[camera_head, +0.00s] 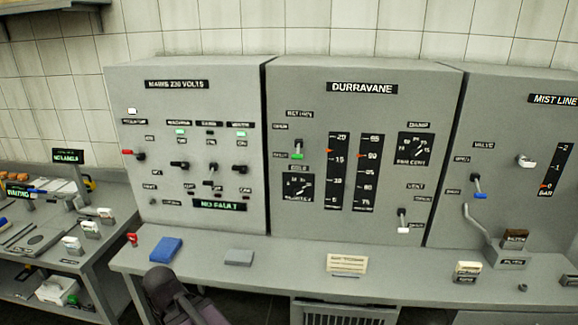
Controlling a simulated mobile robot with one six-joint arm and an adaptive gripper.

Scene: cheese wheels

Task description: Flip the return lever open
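The return lever (298,150) is on the left part of the grey DURRAVANE panel (310,85), under a label that appears to read RETURN (299,113). A second label (280,127) sits higher on the left, probably OPEN. No gripper fingers show in the head view, and nothing touches the lever.
A round dial (298,187) sits just below the lever and two vertical gauges (339,170) to its right. Another lever with a white tip (403,222) is lower right. A blue block (166,250), a grey block (239,257) and a card (347,263) lie on the ledge.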

